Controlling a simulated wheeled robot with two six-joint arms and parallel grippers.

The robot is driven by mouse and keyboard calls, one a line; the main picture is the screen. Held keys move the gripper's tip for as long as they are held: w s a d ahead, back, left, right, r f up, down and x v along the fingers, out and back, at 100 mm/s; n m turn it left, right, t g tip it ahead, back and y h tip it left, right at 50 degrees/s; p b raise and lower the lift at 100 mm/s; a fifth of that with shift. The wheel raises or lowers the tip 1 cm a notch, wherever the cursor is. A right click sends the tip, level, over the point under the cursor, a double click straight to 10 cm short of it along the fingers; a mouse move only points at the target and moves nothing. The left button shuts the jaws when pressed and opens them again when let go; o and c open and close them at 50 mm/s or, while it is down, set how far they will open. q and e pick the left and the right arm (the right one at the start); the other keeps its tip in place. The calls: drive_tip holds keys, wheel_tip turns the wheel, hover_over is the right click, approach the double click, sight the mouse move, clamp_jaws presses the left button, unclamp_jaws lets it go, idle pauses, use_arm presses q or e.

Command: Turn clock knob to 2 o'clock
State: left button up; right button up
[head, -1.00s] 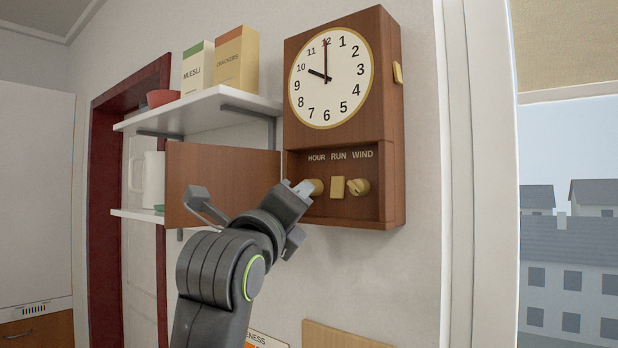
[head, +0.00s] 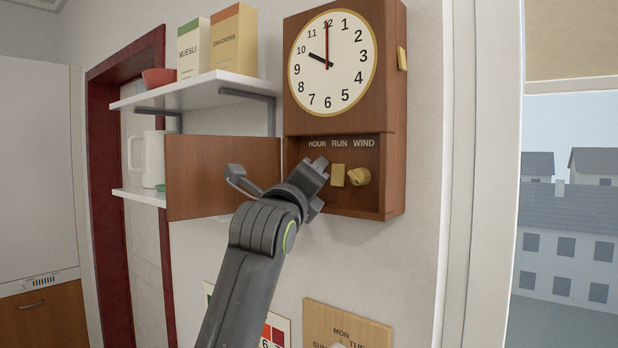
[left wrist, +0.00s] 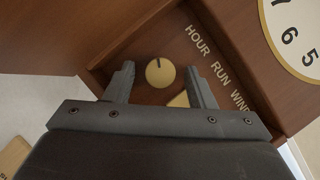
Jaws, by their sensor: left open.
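The wooden wall clock (head: 393,110) has a round white face (head: 333,80). Its black hand points at 10 and its red hand at 12. The open lower compartment (head: 370,203) is labelled HOUR, RUN and WIND. The round yellow HOUR knob (left wrist: 160,73) shows in the left wrist view with a dark mark near its upper edge; in the head view my gripper hides it. My left gripper (head: 318,180) is open at the compartment. In the left wrist view its fingers (left wrist: 161,75) stand on either side of the HOUR knob, with visible gaps.
A yellow RUN piece (head: 337,176) and a WIND knob (head: 358,177) sit close right of my gripper. The compartment's open door (head: 215,165) stands left of my wrist. Shelves with boxes (head: 231,45) are at left. Boards hang below.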

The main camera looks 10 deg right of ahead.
use_arm(q)
drive_tip(key=c, duration=1)
drive_tip(key=shift+n, duration=0.4)
drive_tip(key=n, duration=0.1)
drive_tip(key=n+y, duration=0.1)
drive_tip(key=n, duration=0.1)
drive_tip(key=shift+r+y, duration=0.2)
drive_tip(key=shift+y, duration=0.1)
drive_tip(key=shift+n+g+y+p, duration=0.6)
drive_tip(key=shift+n+g+p, duration=0.15)
drive_tip(key=shift+n, duration=1.05)
drive_tip(key=o, duration=1)
drive_tip(key=shift+s, duration=0.1)
